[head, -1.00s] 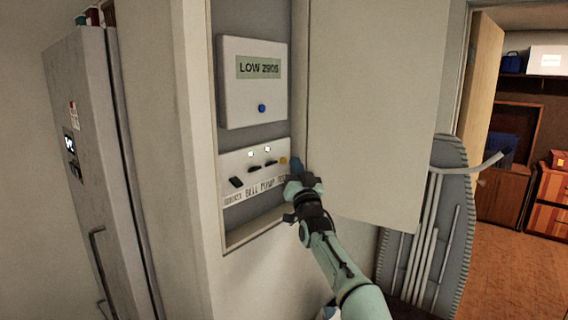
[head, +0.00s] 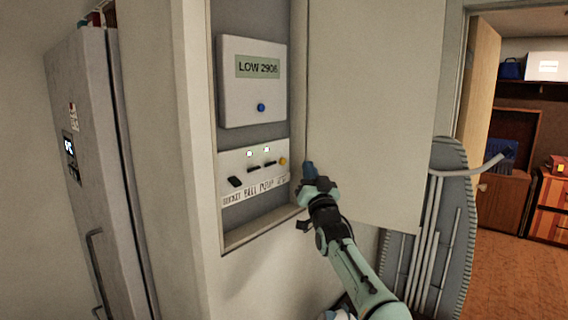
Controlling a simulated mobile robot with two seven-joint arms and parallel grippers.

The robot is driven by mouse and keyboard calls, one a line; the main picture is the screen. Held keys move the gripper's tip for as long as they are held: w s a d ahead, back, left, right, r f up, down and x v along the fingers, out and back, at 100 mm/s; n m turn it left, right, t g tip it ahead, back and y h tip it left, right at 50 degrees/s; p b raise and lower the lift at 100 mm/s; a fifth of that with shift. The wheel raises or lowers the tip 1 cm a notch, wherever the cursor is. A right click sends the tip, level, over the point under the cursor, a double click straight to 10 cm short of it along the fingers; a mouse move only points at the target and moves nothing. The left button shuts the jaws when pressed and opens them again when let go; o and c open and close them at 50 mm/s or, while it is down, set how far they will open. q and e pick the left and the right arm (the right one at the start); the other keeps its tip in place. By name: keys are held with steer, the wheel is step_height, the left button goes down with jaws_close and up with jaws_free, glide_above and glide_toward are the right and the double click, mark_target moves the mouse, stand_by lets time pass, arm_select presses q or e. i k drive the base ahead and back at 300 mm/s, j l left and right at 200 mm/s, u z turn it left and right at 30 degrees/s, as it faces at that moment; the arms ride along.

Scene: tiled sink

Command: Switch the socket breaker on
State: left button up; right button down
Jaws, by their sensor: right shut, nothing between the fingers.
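The breaker panel (head: 228,158) is a white strip inside an open wall cabinet. It carries several dark switches, two small lit lamps and a yellow button (head: 283,161). The leftmost switch, the socket breaker (head: 235,182), sits lower than the others, above lettering that seems to read "SOCKET"; its lamp does not show lit. The lamps above the two switches to its right are lit. My right gripper (head: 309,168) is shut and empty, at the cabinet's right edge, right of the panel and apart from the switches. My left gripper is not in view.
A white meter box (head: 252,82) with a display reading "LOW 2906" and a blue button is above the panel. The open cabinet door (head: 375,100) stands close behind my right gripper. A tall grey appliance (head: 90,150) is at the left. An open doorway is at the right.

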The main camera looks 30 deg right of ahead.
mark_target(235, 182)
steer(key=k+j, duration=0.25)
steer(key=k, duration=0.2)
steer(key=k+j, duration=0.3)
steer(key=k, duration=0.15)
